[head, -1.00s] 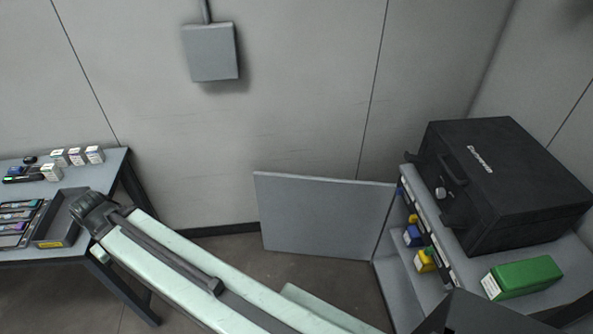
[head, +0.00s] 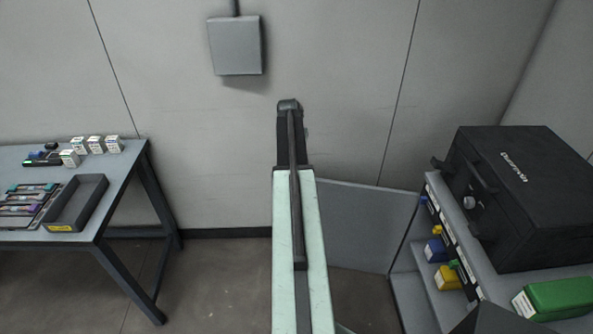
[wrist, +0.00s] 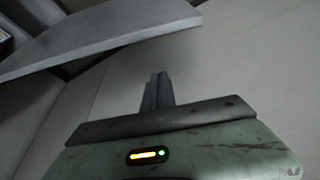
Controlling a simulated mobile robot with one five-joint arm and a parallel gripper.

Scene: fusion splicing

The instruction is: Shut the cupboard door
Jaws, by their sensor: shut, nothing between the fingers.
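The cupboard (head: 412,298) stands at the right, with shelves holding bottles and boxes. Its flat grey door (head: 362,228) is wide open, sticking out to the left from the cupboard's far side. My arm rises through the middle of the head view and covers the door's left part. In the wrist view my gripper (wrist: 158,91) is shut and empty. The door (wrist: 112,38) slants across the top of that view, beyond the fingertips and apart from them. In the head view my fingers cannot be made out.
A black case (head: 525,195) and a green box (head: 556,298) sit on the cupboard's top. A table (head: 120,170) at the left holds a grey tray (head: 78,205) and small boxes. A grey wall box (head: 235,45) hangs behind. Floor (head: 215,285) is free between table and arm.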

